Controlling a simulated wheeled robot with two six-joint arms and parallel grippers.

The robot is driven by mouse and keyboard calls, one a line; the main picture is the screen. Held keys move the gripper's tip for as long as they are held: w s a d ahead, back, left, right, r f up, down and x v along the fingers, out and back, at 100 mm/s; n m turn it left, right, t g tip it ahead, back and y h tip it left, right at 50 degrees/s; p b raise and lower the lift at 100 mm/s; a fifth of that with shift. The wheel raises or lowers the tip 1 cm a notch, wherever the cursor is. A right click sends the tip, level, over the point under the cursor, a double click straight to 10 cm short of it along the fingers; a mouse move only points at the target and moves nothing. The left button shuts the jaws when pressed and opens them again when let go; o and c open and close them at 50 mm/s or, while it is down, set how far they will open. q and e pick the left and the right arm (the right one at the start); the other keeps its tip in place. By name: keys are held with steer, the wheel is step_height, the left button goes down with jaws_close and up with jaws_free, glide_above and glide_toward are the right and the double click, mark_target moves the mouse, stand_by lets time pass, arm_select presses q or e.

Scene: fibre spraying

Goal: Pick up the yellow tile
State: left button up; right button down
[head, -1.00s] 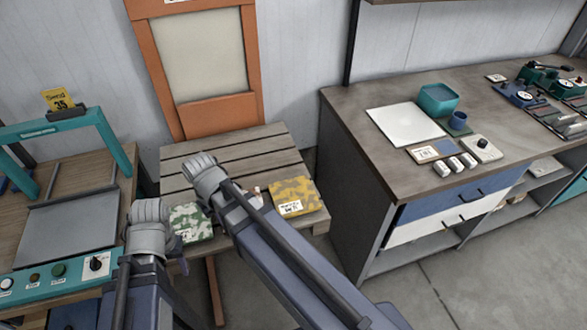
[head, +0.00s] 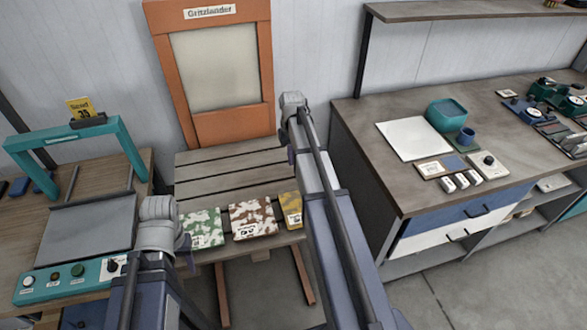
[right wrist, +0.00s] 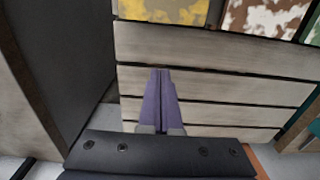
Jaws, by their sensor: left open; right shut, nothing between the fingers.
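The yellow tile (head: 291,212), mottled with a white label, lies at the right end of a row on the slatted bench (head: 225,165).
The brown tile (head: 252,218) lies beside the yellow one, and the green tile (head: 203,228) is left of it. An orange-framed board (head: 225,125) stands behind the bench. A teal press (head: 75,145) is at left, a grey cabinet (head: 365,190) close at right. The rear slats are clear.

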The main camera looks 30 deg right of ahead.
mark_target(301, 205)
step_height(301, 205, down, 10)
steer(key=b, duration=0.9)
steer(key=shift+b, duration=0.3)
steer(key=s, duration=0.2)
steer(key=s+a, duration=0.1)
steer(key=shift+s+r, duration=0.25)
steer(key=shift+s, duration=0.15)
steer(key=s, duration=0.2)
steer(key=s+a, duration=0.1)
steer(key=s, duration=0.2)
steer(key=s+a, duration=0.1)
steer(key=s, duration=0.2)
steer(key=shift+w+d, duration=0.1)
steer(key=shift+w, duration=0.1)
